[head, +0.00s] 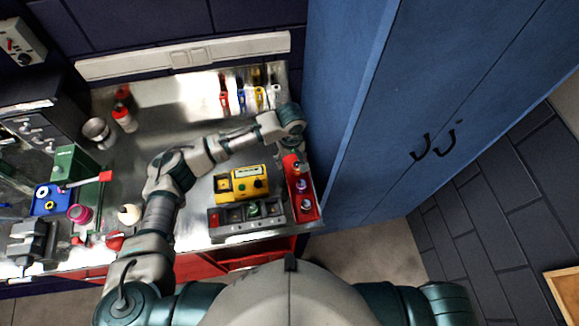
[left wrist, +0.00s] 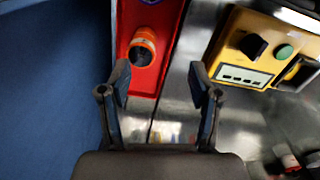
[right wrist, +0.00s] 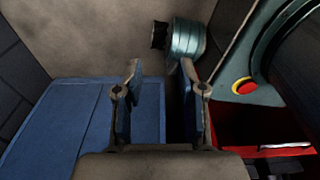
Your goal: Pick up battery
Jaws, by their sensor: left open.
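An orange cylinder with a dark round end (left wrist: 143,47), which may be the battery, sits in a red tray (left wrist: 137,80) in the left wrist view. The same red tray (head: 308,211) stands at the bench's right edge in the head view, with small round items in it. My left gripper (left wrist: 160,80) is open and empty, pointing down over the tray; the cylinder appears beyond and between its fingertips, not held. In the head view my left wrist hides part of the tray's far end. My right gripper (right wrist: 160,75) is open and empty, away from the bench top.
A yellow box with knobs (head: 241,184) and a grey compartment tray (head: 228,219) stand left of the red tray. A tall blue cabinet (head: 370,110) rises close on the right. Several coloured tools lie at the back. Bare metal bench (head: 165,90) is clear behind.

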